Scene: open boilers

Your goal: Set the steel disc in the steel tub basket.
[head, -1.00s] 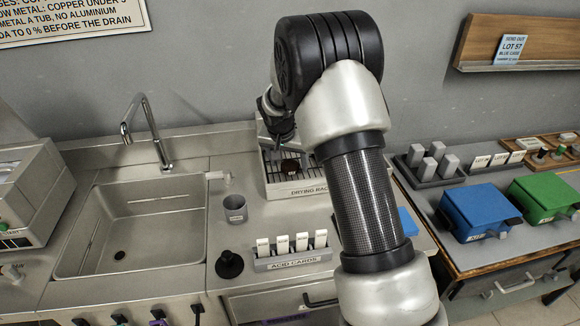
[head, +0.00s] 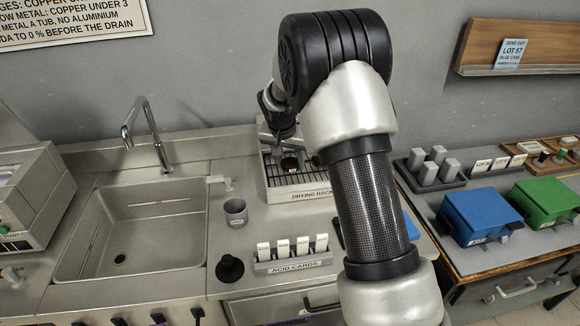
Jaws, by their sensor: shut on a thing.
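My gripper (head: 287,146) is at the drying rack (head: 302,194), behind the acid cards, and points down. It is shut on a small dark brown round piece (head: 290,163) with a pale mark at its lower edge. The piece is at the rack's wires; I cannot tell whether it touches them. It looks brown rather than bright steel, and I cannot confirm that it is the steel disc. My arm hides the right part of the rack. I cannot make out a steel tub basket in this view.
An empty sink (head: 135,225) with a tap (head: 148,130) is at left. A grey cup (head: 236,212), a black knob (head: 229,268) and an acid card holder (head: 293,262) stand on the counter. Blue (head: 483,213) and green (head: 545,198) cases sit on the right bench.

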